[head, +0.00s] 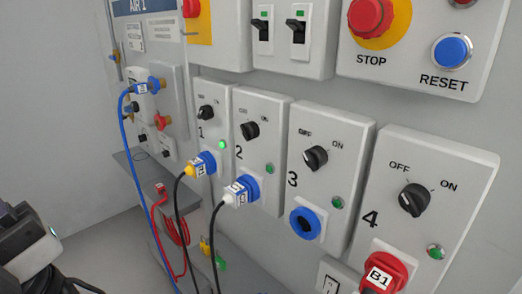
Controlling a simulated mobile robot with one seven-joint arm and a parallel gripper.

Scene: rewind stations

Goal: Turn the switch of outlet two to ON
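Outlet two (258,108) is a light grey wall panel marked 2, between outlets one and three. Its black rotary switch (249,131) sits below small OFF and ON labels; the knob seems turned toward the left, the OFF side. Its green lamp (269,168) looks dimmer than the bright lamp of outlet one (222,144). A blue and white plug (240,190) with a black cable is in its socket. Part of my arm shows at the lower left, well apart from the switch; I see no gripper fingers.
Outlet three (333,122) has an empty blue socket; outlet four (450,150) has a red B1 piece at its socket. Above are the STOP button (370,16), the blue RESET button (452,50) and two toggle switches. Cables hang in front of the lower wall. The floor at lower left looks clear.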

